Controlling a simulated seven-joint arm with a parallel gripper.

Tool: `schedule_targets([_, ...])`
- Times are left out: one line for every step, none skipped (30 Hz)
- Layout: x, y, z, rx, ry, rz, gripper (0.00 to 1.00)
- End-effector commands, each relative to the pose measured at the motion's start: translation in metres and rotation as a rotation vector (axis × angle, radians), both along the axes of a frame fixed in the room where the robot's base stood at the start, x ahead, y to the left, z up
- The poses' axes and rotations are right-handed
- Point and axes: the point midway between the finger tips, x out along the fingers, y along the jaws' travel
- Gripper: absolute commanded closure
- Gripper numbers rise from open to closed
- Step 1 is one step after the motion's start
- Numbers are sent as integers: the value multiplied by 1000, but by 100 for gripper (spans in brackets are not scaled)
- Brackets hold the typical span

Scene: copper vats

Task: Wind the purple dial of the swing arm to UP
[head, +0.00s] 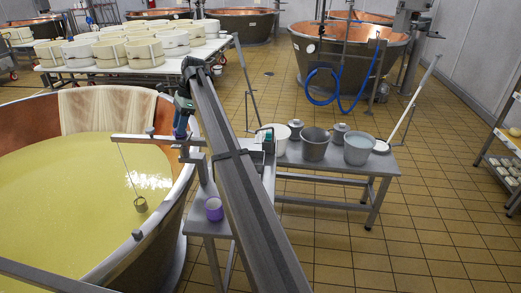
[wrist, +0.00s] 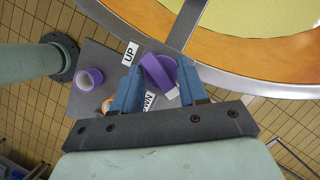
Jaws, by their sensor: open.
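The purple dial (wrist: 158,72) lies between my gripper's fingertips in the wrist view. My gripper (wrist: 161,66) has two blue fingers, which are open on either side of the dial. I cannot tell whether either finger touches it. The UP label (wrist: 130,53) is at the dial's upper left. Another label (wrist: 148,100), partly hidden by the gripper and reading "WN", lies below the dial. In the head view, the swing arm (head: 142,138) reaches left over the vat with a small cup (head: 140,204) hanging from it. My gripper (head: 182,122) is at its right end; the dial is hidden there.
A purple ring-shaped object (wrist: 90,78) and a partly covered orange one (wrist: 107,104) lie on the grey surface left of my gripper. The copper vat (wrist: 232,67) curves close on the right. A bench (head: 345,163) with pails stands to the right in the head view.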

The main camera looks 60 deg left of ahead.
Motion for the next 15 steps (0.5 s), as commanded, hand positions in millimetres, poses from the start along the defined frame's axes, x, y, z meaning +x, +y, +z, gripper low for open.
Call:
schedule_targets([0, -2, 0, 0, 0, -44, 57])
schedule_targets([0, -3, 0, 1, 0, -72, 57])
schedule_targets([-1, -3, 0, 1, 0, -110, 57])
schedule_targets([-1, -3, 0, 1, 0, -137, 57])
schedule_targets([-1, -3, 0, 1, 1, -166, 57])
schedule_targets([-1, -3, 0, 1, 0, -203, 57])
schedule_targets([-1, -3, 0, 1, 1, -231, 57])
schedule_targets([-1, -3, 0, 1, 1, -259, 57])
schedule_targets([-1, -3, 0, 1, 1, -296, 57])
schedule_targets([-1, -3, 0, 1, 1, -324, 57])
schedule_targets([-1, -3, 0, 2, 1, -351, 57])
schedule_targets([-1, -3, 0, 2, 1, -388, 57])
schedule_targets([-1, -3, 0, 1, 0, -416, 57])
schedule_targets([-1, -3, 0, 2, 0, -444, 57])
schedule_targets([-1, -4, 0, 1, 0, -480, 57])
